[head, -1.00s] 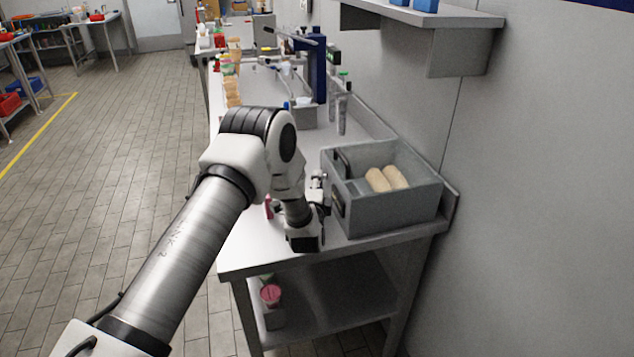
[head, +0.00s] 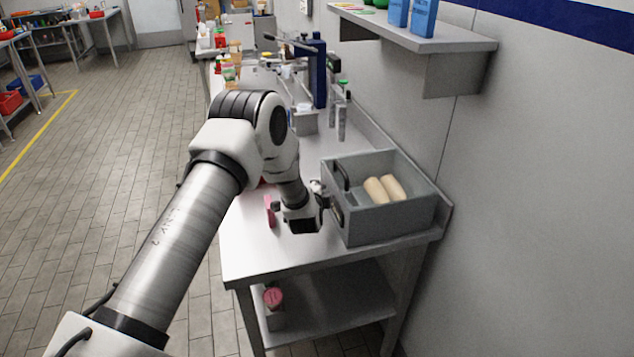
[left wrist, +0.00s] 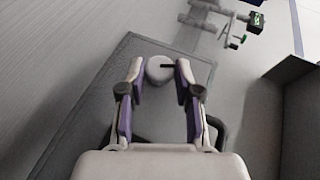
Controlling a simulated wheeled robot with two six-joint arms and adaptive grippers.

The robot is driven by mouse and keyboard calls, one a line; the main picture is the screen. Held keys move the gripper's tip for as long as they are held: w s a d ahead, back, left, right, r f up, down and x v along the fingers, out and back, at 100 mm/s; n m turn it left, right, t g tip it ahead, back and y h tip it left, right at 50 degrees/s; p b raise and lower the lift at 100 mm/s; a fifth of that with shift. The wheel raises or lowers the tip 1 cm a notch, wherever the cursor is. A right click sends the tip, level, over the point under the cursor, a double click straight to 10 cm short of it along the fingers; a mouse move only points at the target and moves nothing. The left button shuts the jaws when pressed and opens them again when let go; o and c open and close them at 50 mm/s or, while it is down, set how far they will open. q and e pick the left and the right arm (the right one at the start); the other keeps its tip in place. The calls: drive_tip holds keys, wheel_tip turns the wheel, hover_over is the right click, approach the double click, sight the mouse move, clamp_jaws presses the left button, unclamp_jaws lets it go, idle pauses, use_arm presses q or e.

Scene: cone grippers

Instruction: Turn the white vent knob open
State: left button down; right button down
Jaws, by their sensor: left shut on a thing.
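The white knob (left wrist: 160,70), rounded with a short dark pointer, sits on a grey face in the left wrist view. This face appears to belong to the grey open box (head: 388,228) on the table's right side. My left gripper (left wrist: 159,76) has its two purple-padded fingers on either side of the knob and is shut on it. In the head view, the left gripper (head: 322,192) is at the box's left side, and my wrist mostly hides the knob there. My right gripper is not in view.
Two tan rolls (head: 383,189) lie in the box. A pink item (head: 269,210) stands on the table (head: 262,252) left of my wrist. A blue press-like stand (head: 319,75) and several small items fill the table's far end. A wall shelf (head: 420,35) hangs above right.

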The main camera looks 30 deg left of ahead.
use_arm(q)
drive_tip(key=g+h+p, duration=0.1)
drive_tip(key=r+g+p, duration=0.1)
drive_tip(key=p, duration=0.1)
drive_tip(key=n+g+h+p, duration=0.1)
drive_tip(key=p, duration=0.1)
drive_tip(key=shift+w+a+r+h, duration=0.3)
drive_tip(key=shift+g+h+p, duration=0.4)
drive_tip(key=shift+g+p, duration=0.05)
drive_tip(key=shift+g, duration=0.05)
drive_tip(key=shift+w+a+f+n, duration=0.1)
drive_tip(key=shift+f+n, duration=0.1)
drive_tip(key=shift+n, duration=0.1)
drive_tip(key=g+h+b, duration=0.1)
drive_tip(key=b, duration=0.2)
drive_tip(key=g+h+b, duration=0.1)
drive_tip(key=b, duration=0.2)
drive_tip(key=n+g+h+b, duration=0.1)
drive_tip(key=b, duration=0.2)
drive_tip(key=shift+w+a+f+b, duration=0.2)
drive_tip(key=shift+a+f+b, duration=0.05)
drive_tip(key=shift+f+b, duration=0.15)
drive_tip(key=shift+r+g+h+b, duration=0.25)
drive_tip(key=shift+g+h+b, duration=0.1)
drive_tip(key=shift+g+h, duration=0.25)
drive_tip(key=shift+a+r+g+h, duration=0.1)
drive_tip(key=shift+g+h, duration=0.3)
drive_tip(key=shift+h, duration=0.1)
drive_tip(key=shift+n, duration=0.3)
